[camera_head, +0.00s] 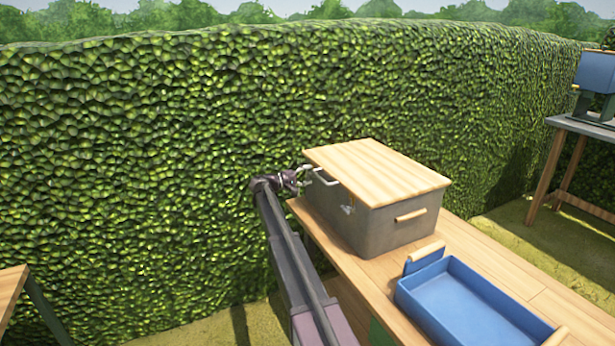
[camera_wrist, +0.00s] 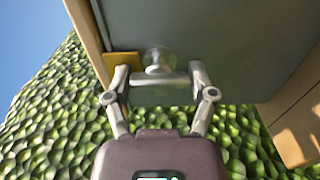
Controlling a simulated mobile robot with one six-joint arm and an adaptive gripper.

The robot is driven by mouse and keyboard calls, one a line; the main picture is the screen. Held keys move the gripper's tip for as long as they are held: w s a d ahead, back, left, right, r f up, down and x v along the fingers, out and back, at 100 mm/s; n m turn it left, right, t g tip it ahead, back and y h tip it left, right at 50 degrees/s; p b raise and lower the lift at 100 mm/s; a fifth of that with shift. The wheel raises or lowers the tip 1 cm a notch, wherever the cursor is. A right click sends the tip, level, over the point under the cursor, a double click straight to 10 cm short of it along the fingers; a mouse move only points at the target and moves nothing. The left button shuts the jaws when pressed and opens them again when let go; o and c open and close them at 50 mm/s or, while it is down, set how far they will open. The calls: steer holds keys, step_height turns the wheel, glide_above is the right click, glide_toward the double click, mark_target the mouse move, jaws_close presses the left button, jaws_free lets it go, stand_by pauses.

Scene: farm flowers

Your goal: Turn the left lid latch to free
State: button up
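The grey box (camera_head: 393,226) has a pale wooden lid (camera_head: 380,172) and stands on the wooden table. My gripper (camera_head: 321,176) reaches the box's left end in the head view. In the wrist view my gripper (camera_wrist: 160,80) has its two fingers at the ends of a grey crossbar, the left lid latch (camera_wrist: 160,92), and appears shut on it. The latch's round silver pivot (camera_wrist: 158,57) shows just beyond, beside a yellow plate (camera_wrist: 122,59). A second latch (camera_head: 347,209) shows on the box's long side. In the head view the left latch cannot be made out clearly at my fingers.
A blue tray (camera_head: 402,293) lies on the table (camera_head: 352,268) right of the box. A wooden handle (camera_head: 410,215) sticks out of the box's near end. A tall hedge (camera_head: 150,140) rises behind. Another table (camera_head: 590,129) with a blue container (camera_head: 597,72) stands far right.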

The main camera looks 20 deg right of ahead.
steer(key=shift+o, duration=1.2)
steer(key=a, duration=1.2)
steer(key=shift+s, duration=0.2)
